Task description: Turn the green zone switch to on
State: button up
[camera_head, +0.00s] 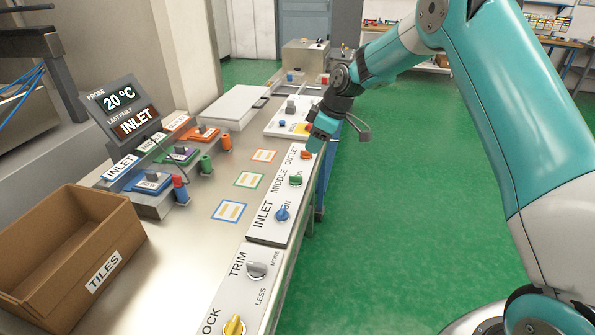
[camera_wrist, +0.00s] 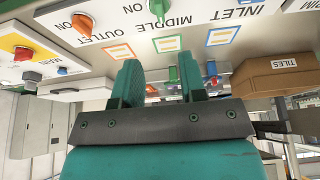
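The green zone switch (camera_head: 296,179) is a small round knob on the white strip labelled MIDDLE. It sits between the orange OUTLET switch (camera_head: 305,154) and the blue INLET switch (camera_head: 282,212). The green switch also shows at the top edge of the wrist view (camera_wrist: 158,8), partly cut off; I cannot tell its setting. My gripper (camera_head: 318,128) is beyond the green switch in the head view, near the orange switch and above the bench edge. In the wrist view my gripper (camera_wrist: 157,58) has its two teal fingers apart, with nothing held between them.
A cardboard TILES box (camera_head: 95,236) stands on the bench at left, below the display (camera_head: 122,110). A grey TRIM knob (camera_head: 257,269) and a yellow knob (camera_head: 234,325) are nearer. Several coloured connectors stand behind the zone panel. Green floor right of the bench is clear.

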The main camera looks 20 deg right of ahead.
aim_at(296, 176)
jog(key=p+x, duration=0.3)
jog(key=x, duration=0.9)
jog(key=shift+w+a+f+p, duration=0.1)
jog(key=shift+a+f+p, duration=0.05)
jog(key=shift+f+p, duration=0.25)
jog(key=shift+r, duration=0.1)
grip_shut()
